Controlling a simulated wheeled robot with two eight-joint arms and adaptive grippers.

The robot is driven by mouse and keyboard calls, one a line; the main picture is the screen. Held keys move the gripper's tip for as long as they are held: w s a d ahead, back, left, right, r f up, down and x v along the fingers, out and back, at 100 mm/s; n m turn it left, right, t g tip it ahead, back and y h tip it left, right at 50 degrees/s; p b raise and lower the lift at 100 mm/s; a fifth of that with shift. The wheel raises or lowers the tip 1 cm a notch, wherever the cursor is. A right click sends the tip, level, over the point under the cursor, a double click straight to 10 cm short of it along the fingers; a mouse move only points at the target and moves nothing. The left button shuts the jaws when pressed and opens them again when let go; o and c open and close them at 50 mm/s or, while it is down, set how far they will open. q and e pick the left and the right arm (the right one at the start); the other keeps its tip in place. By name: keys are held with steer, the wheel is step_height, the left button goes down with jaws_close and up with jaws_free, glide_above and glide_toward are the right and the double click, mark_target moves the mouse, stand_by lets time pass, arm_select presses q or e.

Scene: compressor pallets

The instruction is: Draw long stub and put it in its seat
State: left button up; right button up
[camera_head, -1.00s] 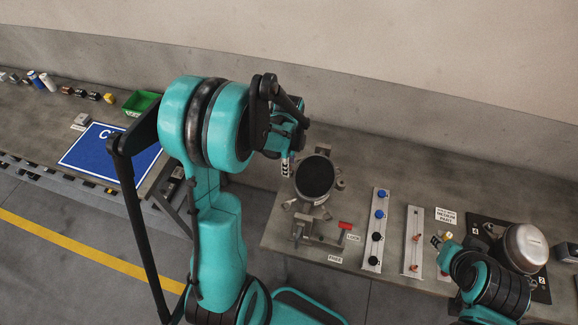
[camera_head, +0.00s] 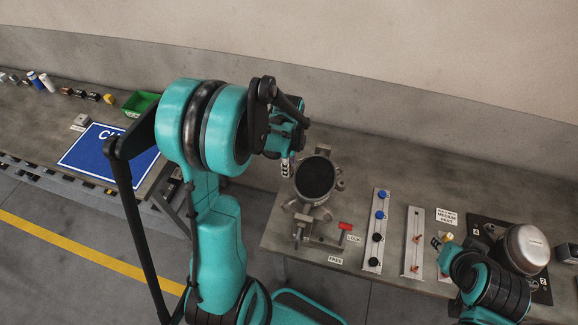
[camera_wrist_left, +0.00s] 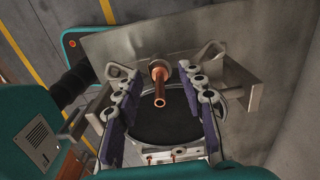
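A copper stub (camera_wrist_left: 160,88) with a thicker collar points toward the camera between the fingers of my left gripper (camera_wrist_left: 161,107) in the left wrist view. The fingers stand apart on either side of it and I see no contact. Behind is the dark round top of the compressor (camera_wrist_left: 177,125), which also shows in the head view (camera_head: 315,177), clamped in a metal fixture. In the head view my left gripper (camera_head: 287,168) hangs at the fixture's left. My right gripper (camera_head: 438,242) shows only as a small part near the racks; its fingers are unclear.
A rack with blue and black knobs (camera_head: 373,249) and a rack with small copper parts (camera_head: 414,253) stand right of the fixture. A red lever handle (camera_head: 346,226) is at its front. A silver compressor shell (camera_head: 524,248) stands at right. A green bin (camera_head: 141,103) is at left.

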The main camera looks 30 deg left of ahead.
arm_select(q)
jaws_close()
steer(key=shift+r, duration=0.1)
stand_by(0.3)
steer(key=shift+r+p, duration=2.05)
steer(key=shift+r, duration=0.85)
steer(key=shift+s, duration=0.1)
